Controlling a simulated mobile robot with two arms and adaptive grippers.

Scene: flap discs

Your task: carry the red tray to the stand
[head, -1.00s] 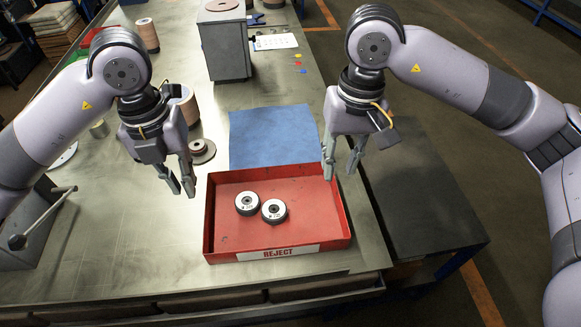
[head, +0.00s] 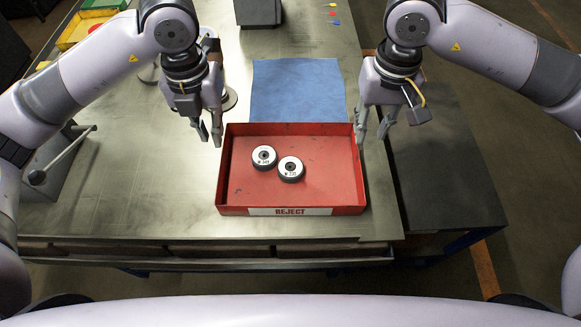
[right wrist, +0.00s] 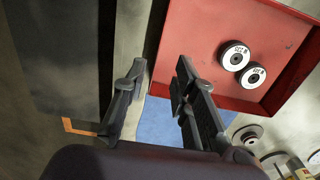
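The red tray (head: 240,190) lies on the metal table with a REJECT label on its front wall. Two flap discs (head: 264,157) (head: 290,168) with white centres lie in it, side by side. My left gripper (head: 211,141) is open and empty, just outside the tray's left wall near the far corner. My right gripper (head: 371,138) is open at the right wall near the far corner. In the right wrist view, the tray wall's edge (right wrist: 160,50) shows between its fingers (right wrist: 160,64); contact cannot be told. A dark flat-topped surface (head: 450,165), possibly the stand, is right of the table.
A blue mat (head: 295,85) lies behind the tray. A lever device (head: 60,155) stands on the table at left, and a grey block (head: 257,12) at the back. The bare table left of the tray (head: 140,190) is clear.

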